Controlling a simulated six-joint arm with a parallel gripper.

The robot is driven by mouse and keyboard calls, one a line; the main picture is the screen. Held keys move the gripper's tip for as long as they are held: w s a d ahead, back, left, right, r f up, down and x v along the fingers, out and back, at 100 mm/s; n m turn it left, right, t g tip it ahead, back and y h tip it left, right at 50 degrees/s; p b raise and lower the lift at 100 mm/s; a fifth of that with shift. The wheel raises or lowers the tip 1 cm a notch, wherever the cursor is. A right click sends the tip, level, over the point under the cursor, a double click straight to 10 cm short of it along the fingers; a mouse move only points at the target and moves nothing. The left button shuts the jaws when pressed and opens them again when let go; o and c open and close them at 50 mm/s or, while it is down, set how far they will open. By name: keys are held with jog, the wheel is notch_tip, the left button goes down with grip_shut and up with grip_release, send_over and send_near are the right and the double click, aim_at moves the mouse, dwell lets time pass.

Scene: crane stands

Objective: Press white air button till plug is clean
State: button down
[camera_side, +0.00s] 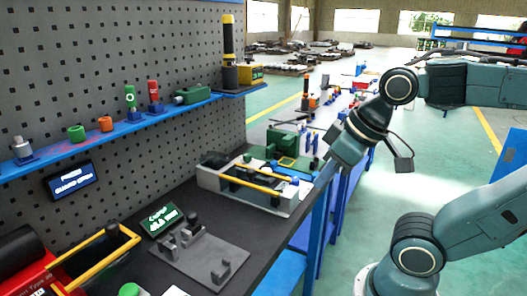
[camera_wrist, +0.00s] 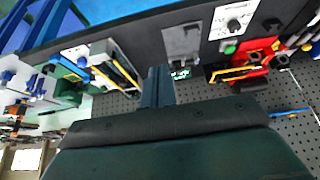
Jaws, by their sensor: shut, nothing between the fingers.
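My gripper (camera_wrist: 158,72) is shut and empty in the wrist view, with its fingers pointing toward the bench. In the side view my gripper (camera_side: 328,170) hangs at the bench's right edge, near a grey-white tray station (camera_side: 208,180); its fingertips are hard to make out. The station holds dark and green parts and a yellow bar. It also shows in the wrist view (camera_wrist: 103,47), left of my fingers. I cannot pick out a white air button for certain. I cannot tell which part is the plug or whether it is clean.
A grey fixture plate (camera_side: 228,255) and a small green-lit display (camera_side: 161,220) are on the bench. A red unit with yellow bars (camera_side: 105,243) stands at front left. A blue shelf (camera_side: 120,128) with several small parts runs along the pegboard (camera_side: 90,60). The aisle floor is clear.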

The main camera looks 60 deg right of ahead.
jog(key=w+d+r+g, duration=0.1)
jog(key=w+d+r, duration=0.15)
jog(key=w, duration=0.35)
jog(key=w+d+r, duration=0.2)
jog(key=w+d, duration=0.1)
jog(key=w, duration=0.2)
jog(key=g, duration=0.4)
send_over(267, 170)
jog(key=s+a, duration=0.1)
notch_tip(267, 170, down, 12)
jog(key=shift+a+f+h, duration=0.15)
jog(key=shift+h, duration=0.25)
jog(key=shift+f, duration=0.1)
jog(key=f, duration=0.9)
jog(key=d+f, duration=0.1)
jog(key=f, duration=0.3)
jog(key=shift+w+f, duration=0.35)
jog(key=shift+w, duration=0.05)
